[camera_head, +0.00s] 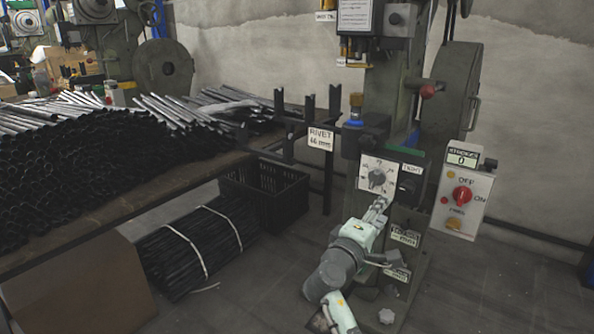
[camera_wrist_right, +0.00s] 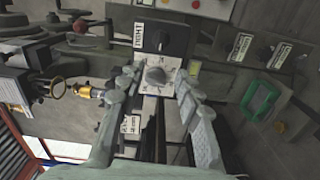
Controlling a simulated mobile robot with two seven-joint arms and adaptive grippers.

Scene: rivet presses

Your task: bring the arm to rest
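My right arm reaches up from the bottom of the head view to the front of the rivet press (camera_head: 385,100). Its gripper (camera_head: 378,204) is just below the white panel with a round grey dial knob (camera_head: 376,178). In the right wrist view the two fingers of the right gripper (camera_wrist_right: 158,78) stand apart, with the dial knob (camera_wrist_right: 155,76) showing between them. I cannot tell whether a fingertip touches the panel. No object is held between the fingers. My left arm and gripper are not in view.
A control box (camera_head: 463,198) with a red knob hangs right of the press. At left, a table (camera_head: 120,202) carries many dark tubes. A black crate (camera_head: 265,190) and a strapped tube bundle (camera_head: 195,250) lie on the floor. Floor at lower right is clear.

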